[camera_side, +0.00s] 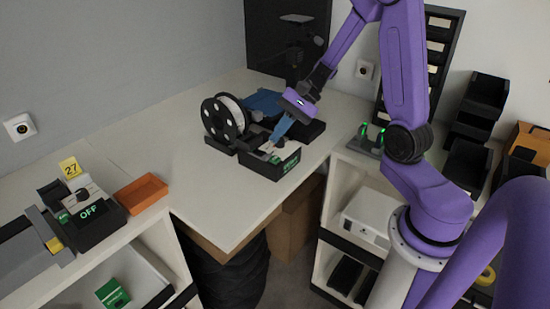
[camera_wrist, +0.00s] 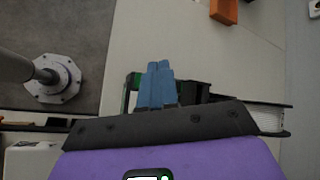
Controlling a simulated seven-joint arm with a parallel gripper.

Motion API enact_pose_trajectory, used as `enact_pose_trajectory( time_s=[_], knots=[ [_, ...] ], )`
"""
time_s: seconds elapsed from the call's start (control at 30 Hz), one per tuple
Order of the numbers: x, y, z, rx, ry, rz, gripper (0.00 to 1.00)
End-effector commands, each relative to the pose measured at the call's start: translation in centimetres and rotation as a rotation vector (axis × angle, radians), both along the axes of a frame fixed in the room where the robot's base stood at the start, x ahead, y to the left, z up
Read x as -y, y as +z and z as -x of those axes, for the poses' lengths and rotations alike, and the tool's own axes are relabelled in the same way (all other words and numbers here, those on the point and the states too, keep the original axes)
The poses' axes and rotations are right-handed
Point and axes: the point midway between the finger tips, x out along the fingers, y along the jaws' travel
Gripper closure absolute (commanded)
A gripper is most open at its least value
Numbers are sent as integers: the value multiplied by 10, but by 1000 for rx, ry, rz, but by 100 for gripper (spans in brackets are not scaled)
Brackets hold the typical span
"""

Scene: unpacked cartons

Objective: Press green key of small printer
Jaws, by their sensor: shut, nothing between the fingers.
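A small black device with a pale top and green lettering on its front (camera_side: 272,165), which looks like the small printer, sits near the table's edge. A small green patch (camera_side: 275,158) shows on its top; I cannot tell whether this is the key. My gripper (camera_side: 270,143) has its blue fingers shut and empty, pointing down at the device's top. I cannot tell whether the tips touch it. In the wrist view the fingers (camera_wrist: 158,66) are together and hide much of the device; a green strip (camera_wrist: 135,80) shows to their left.
A black spool holder with white filament (camera_side: 226,118) stands just left of my gripper. A black device reading OFF (camera_side: 90,222), with a 27 tag, stands at far left beside an orange tray (camera_side: 141,193). The table between is clear. A rack (camera_side: 420,60) stands behind.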

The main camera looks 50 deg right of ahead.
Motion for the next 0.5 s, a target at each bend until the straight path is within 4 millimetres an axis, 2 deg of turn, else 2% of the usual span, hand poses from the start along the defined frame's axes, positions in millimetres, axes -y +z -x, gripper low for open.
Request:
enact_pose_trajectory(
  time_s=[0.23, 0.5],
  knots=[
    [0, -26, 0, -3, -1, -1, 100],
    [0, -34, 0, -1, 1, 1, 100]
  ],
)
